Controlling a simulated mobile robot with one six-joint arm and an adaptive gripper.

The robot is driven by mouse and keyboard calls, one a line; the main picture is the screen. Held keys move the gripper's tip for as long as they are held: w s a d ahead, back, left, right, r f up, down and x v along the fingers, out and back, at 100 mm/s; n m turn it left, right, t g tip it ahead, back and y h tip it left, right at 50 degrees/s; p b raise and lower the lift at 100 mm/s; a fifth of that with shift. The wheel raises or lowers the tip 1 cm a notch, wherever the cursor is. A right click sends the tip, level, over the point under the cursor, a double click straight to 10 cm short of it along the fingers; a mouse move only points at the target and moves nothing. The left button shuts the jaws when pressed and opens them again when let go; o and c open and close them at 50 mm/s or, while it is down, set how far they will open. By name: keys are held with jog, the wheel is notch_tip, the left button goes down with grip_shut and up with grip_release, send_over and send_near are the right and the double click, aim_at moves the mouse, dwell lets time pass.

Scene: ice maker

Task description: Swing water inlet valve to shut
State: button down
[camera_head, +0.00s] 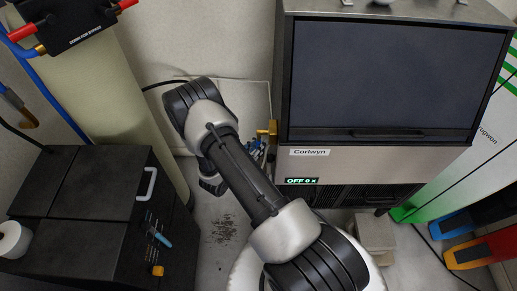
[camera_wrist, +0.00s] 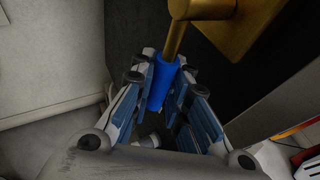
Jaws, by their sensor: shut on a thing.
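The water inlet valve is a brass body (camera_wrist: 240,22) with a brass lever ending in a blue sleeve (camera_wrist: 162,82), seen close up in the wrist view. The lever runs down from the body between my fingers. My gripper (camera_wrist: 165,112) is shut on the blue sleeve, with a blue-padded finger on each side. In the head view the brass valve (camera_head: 272,128) shows at the left side of the ice maker (camera_head: 395,75), and my gripper (camera_head: 256,149) is just below and left of it, partly hidden by my arm. The sleeve cannot be made out there.
A black cabinet (camera_head: 75,190) with a white handle and a tall cream tank (camera_head: 125,110) stand at the left. A green and white board (camera_head: 465,160) leans at the right. A small beige box (camera_head: 375,236) sits on the floor below the ice maker. Some floor is open around my arm.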

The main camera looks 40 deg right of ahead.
jog(key=shift+w+d+f+h+b, duration=0.15)
jog(key=shift+w+h+b, duration=0.05)
jog(key=shift+h+b, duration=0.2)
jog(key=c, duration=1.5)
grip_release()
jog(key=shift+c, duration=0.2)
jog(key=v, duration=1.2)
jog(key=shift+s, duration=0.1)
